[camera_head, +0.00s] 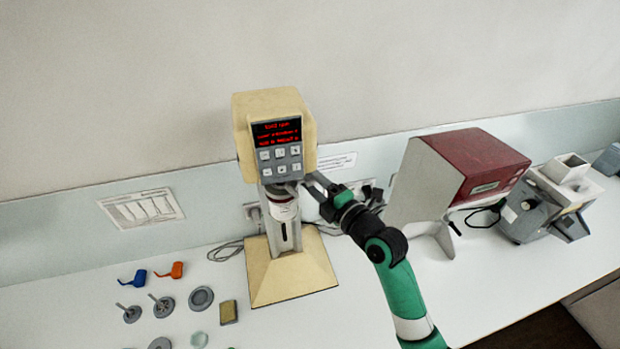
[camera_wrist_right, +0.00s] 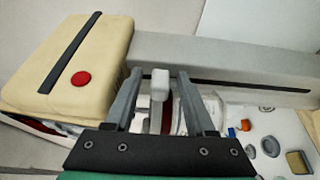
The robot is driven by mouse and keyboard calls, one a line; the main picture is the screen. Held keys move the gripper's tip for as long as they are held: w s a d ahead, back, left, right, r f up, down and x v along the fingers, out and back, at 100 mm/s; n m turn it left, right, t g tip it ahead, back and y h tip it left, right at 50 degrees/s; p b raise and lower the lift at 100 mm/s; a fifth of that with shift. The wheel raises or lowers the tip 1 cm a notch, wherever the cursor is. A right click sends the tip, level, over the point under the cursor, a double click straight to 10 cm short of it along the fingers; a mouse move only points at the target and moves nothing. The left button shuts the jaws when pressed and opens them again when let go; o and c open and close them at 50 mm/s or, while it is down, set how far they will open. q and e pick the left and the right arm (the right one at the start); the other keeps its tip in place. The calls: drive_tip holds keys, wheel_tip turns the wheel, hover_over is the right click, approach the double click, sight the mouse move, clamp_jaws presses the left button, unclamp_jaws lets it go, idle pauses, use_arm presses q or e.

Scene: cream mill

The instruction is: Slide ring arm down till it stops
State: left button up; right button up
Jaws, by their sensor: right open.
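The cream mill (camera_head: 275,135) stands upright on its cream base with a dark display and keys on the front of its head. Below the head, a white cylindrical part (camera_head: 284,208) sits high in front of the grey column; I cannot clearly tell the ring arm from it. My right gripper (camera_head: 315,186) is beside the column, just under the head, on its right side. In the right wrist view its fingers (camera_wrist_right: 158,76) are open on either side of a small pale block (camera_wrist_right: 160,88), with no clear contact. My left gripper is not in view.
A red and grey machine (camera_head: 455,180) stands close to the right of my right arm, with another grey device (camera_head: 545,205) beyond. Small discs (camera_head: 201,298), a blue piece (camera_head: 133,278) and an orange piece (camera_head: 172,270) lie on the white bench at left. A cable lies behind the base.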

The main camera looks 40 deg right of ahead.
clamp_jaws()
idle(1.3)
